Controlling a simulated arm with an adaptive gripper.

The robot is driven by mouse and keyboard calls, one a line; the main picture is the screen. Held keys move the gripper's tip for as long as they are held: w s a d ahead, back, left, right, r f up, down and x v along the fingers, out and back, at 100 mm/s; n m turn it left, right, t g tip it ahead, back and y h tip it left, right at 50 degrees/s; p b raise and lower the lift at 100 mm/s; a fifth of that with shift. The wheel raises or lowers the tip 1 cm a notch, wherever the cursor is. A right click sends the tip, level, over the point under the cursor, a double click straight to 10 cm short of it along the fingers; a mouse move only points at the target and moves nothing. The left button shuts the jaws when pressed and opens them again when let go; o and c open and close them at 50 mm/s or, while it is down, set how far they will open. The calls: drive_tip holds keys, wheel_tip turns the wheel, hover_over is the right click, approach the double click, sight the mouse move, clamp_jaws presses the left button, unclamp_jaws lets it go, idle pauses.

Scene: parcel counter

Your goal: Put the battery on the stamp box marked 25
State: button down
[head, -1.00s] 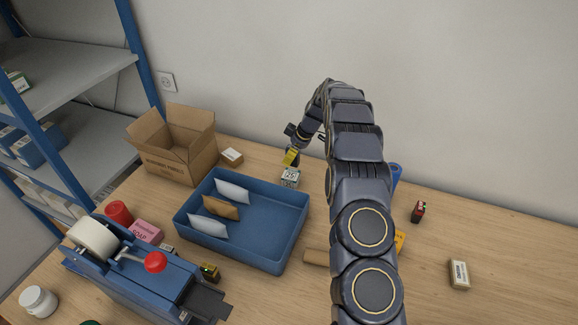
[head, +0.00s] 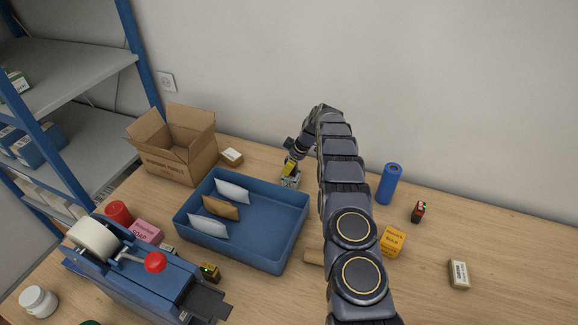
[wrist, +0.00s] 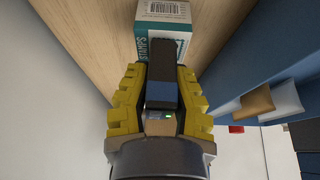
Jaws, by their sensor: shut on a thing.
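My gripper (head: 289,169), with yellow fingers, is shut on a dark block-shaped battery (wrist: 160,72), which has a bluish band. In the head view the fingers hide most of the battery. The white and teal stamp box (wrist: 164,24) lies just past the battery's far end in the wrist view, with STAMPS on its side. In the head view the box (head: 291,183) stands directly below my gripper, behind the blue tray. I cannot read its number now. The battery overlaps the box in view; I cannot tell if they touch.
The blue tray (head: 255,250) with several pouches is just in front of the box. An open carton (head: 180,160) and a small box (head: 231,157) are to the left. A blue cylinder (head: 389,184), bulb box (head: 392,241) and black-red item (head: 418,212) are to the right.

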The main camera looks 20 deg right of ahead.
drive_tip(key=shift+f, duration=0.15)
drive_tip(key=c, duration=1.1)
unclamp_jaws()
